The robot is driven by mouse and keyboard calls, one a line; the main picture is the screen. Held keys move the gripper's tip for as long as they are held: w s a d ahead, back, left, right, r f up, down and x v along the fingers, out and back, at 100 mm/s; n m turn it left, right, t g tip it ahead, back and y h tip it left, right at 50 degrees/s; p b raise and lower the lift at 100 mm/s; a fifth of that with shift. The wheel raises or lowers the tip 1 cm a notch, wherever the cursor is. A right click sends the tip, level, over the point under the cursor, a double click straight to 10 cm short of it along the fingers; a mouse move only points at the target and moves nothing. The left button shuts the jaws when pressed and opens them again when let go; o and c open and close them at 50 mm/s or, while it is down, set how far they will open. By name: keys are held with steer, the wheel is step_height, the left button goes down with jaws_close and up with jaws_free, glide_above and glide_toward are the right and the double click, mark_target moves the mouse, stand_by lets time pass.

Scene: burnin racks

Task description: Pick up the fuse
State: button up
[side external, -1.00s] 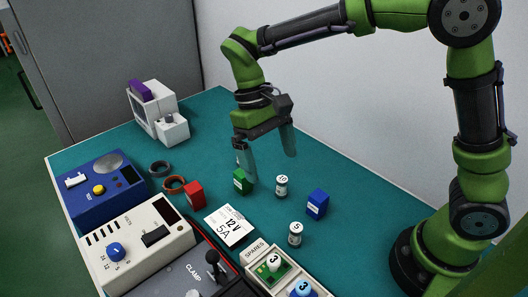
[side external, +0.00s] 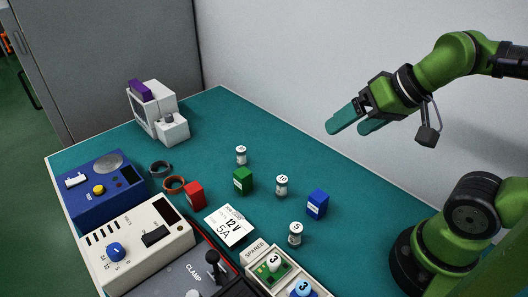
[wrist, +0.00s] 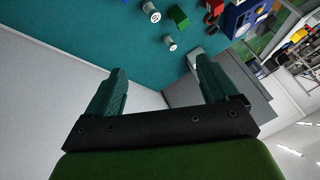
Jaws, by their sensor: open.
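Three small white fuse-like cylinders with dark number labels stand upright on the teal table. The far one (side external: 241,155) is behind the green block, the one marked 10 (side external: 281,186) is in the middle, and the one marked 5 (side external: 295,234) is nearest. Two white cylinders also show at the top of the wrist view, one (wrist: 151,12) above the other (wrist: 170,42). My gripper (side external: 346,128) is open and empty, raised to the right of the cylinders and well clear of them. Its spread fingers also show in the wrist view (wrist: 161,68).
A green block (side external: 243,182), red block (side external: 195,195) and blue block (side external: 317,204) stand nearby. A card reading 12 V 5A (side external: 229,226) lies in front. A spares tray (side external: 257,250), cream box (side external: 137,238), blue box (side external: 100,189) and white device (side external: 158,112) surround the area.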

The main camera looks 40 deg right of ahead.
steer(key=shift+d+r, duration=0.1)
steer(key=c, duration=0.4)
steer(key=n+g+h, duration=0.2)
steer(key=g, duration=0.5)
glide_above(297, 227)
step_height(297, 227, down, 7)
steer(key=f, duration=1)
steer(key=shift+s+f, duration=0.2)
steer(key=shift+f, duration=0.05)
steer(key=shift+w+f, duration=0.2)
steer(key=shift+f, duration=2.6)
